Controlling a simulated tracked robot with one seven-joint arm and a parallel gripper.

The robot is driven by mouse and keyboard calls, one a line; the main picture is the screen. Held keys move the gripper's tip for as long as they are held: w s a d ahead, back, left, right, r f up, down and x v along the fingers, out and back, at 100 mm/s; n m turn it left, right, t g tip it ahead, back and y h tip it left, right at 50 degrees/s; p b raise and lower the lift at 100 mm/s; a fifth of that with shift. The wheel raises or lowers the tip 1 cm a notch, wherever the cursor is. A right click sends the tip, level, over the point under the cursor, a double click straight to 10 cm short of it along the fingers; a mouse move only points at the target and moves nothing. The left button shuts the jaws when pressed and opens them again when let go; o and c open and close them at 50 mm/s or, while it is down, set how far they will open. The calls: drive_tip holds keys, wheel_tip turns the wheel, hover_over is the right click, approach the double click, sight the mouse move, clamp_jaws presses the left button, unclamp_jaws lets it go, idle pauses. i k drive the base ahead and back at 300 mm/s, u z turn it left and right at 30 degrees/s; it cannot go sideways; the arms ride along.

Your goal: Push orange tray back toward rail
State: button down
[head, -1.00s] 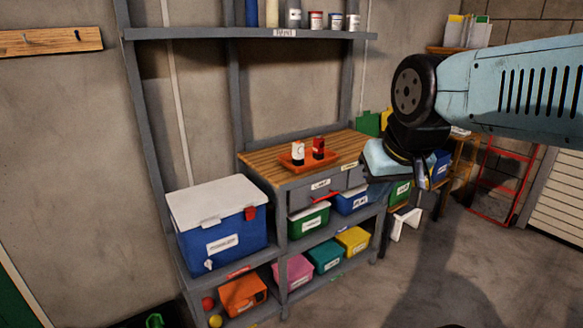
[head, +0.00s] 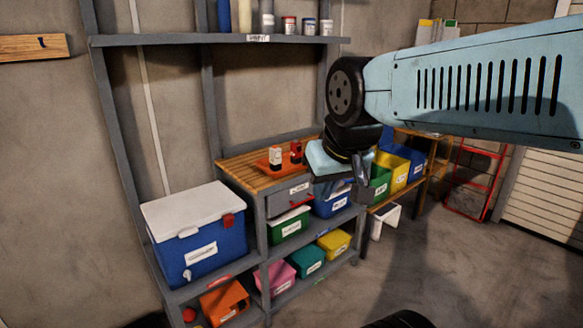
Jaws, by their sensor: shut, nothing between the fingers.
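The orange tray (head: 267,169) lies on the wooden worktop (head: 237,172) of the grey shelf unit. A white bottle with a red label (head: 275,158) and a dark red bottle (head: 296,152) stand upright on it. My gripper (head: 361,182) is shut and empty. It hangs in front of and to the right of the tray in the picture, with its fingers pointing down. My wrist hides the right part of the worktop. I cannot make out a rail behind the tray. The gripper does not appear to touch the tray.
A blue cooler with a white lid (head: 193,235) stands left of the worktop. Labelled bins, such as the green one (head: 290,229), fill the shelves below. Paint cans line a high shelf (head: 220,40). A wooden bench with colored bins stands at right. Floor at right is clear.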

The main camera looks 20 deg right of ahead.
sight(286, 164)
drive_tip(key=i, duration=0.9)
drive_tip(key=z, duration=0.05)
